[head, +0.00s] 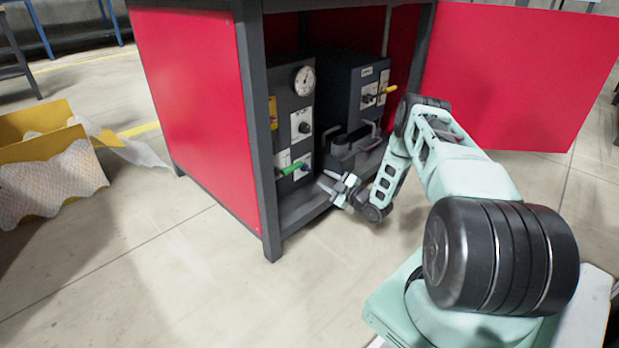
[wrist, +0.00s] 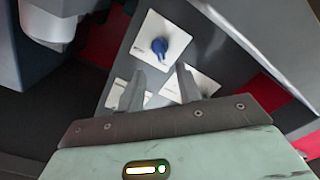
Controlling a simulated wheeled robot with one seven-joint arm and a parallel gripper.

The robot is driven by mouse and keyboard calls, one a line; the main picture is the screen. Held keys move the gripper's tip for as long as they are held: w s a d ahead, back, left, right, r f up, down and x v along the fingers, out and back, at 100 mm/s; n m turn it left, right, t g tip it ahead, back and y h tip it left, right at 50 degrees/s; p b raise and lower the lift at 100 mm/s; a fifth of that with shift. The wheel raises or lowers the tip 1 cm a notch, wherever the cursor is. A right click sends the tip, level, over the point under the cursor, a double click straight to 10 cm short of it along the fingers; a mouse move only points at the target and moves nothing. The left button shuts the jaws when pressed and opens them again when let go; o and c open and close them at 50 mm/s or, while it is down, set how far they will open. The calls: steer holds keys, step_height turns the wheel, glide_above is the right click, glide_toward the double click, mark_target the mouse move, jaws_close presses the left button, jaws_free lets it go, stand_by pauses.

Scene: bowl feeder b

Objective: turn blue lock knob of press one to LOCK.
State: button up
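The blue lock knob (wrist: 159,46) sits on a white label plate (wrist: 176,38) on a grey panel in the wrist view, its pointer towards the lower right; the plate's lettering is too small to read. In the head view the blue knob (head: 305,167) is low on the front of the left grey press unit (head: 290,105) inside the red cabinet. My gripper (head: 328,182) is to the right of the knob, at the cabinet opening. In the wrist view its fingers (wrist: 160,78) are apart and empty, with the knob beyond the tips, not touched.
A green handle (head: 290,169) is just left of the blue knob. A black knob (head: 305,127) and a gauge (head: 304,80) are above. A second unit with a yellow handle (head: 388,90) stands right. The red door (head: 520,75) is open. A yellow bin (head: 40,150) stands left.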

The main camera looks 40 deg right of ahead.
mark_target(308, 170)
steer(key=w+b, duration=0.1)
steer(key=w, duration=0.1)
steer(key=w+b, duration=0.1)
steer(key=w, duration=0.2)
steer(key=w+b, duration=0.1)
steer(key=w, duration=0.1)
steer(key=shift+w+a+f+b, duration=0.15)
steer(key=shift+w+a+b, duration=0.1)
steer(key=shift+b, duration=0.05)
steer(key=shift+w+r, duration=0.2)
steer(key=shift+w, duration=0.35)
steer(key=c, duration=0.6)
